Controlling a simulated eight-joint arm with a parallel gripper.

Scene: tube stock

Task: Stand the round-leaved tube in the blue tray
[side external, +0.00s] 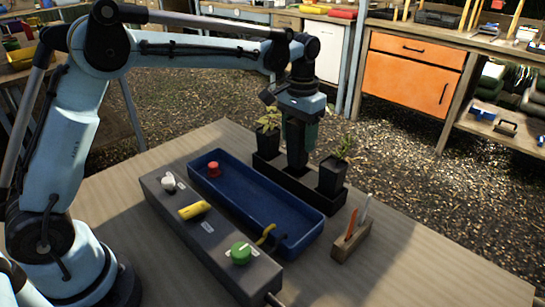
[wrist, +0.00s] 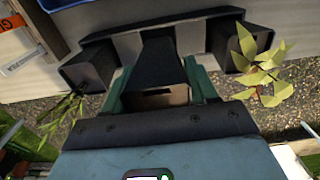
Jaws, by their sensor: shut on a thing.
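My gripper (side external: 298,128) is shut on a black tapered tube, the middle one of three at the black rack (side external: 268,172). In the wrist view, its green fingers (wrist: 158,82) flank this held tube (wrist: 160,62). No leaves of the held tube show, so I cannot tell its leaf shape. It is upright over the rack's middle; I cannot tell whether its foot is clear of it. The blue tray (side external: 222,196) lies in front of the rack. I see no plant tube in the tray; a red knob-like thing (side external: 213,168) stands at its far left end.
A narrow-leaved plant tube (side external: 333,177) stands right of my gripper; a broad, pointed-leaved plant (side external: 268,121) stands left. A grey box (side external: 215,240) with knobs borders the tray's front. A yellow-and-black tool (side external: 266,236) lies at the tray's right end. A wooden tool block (side external: 350,241) stands right.

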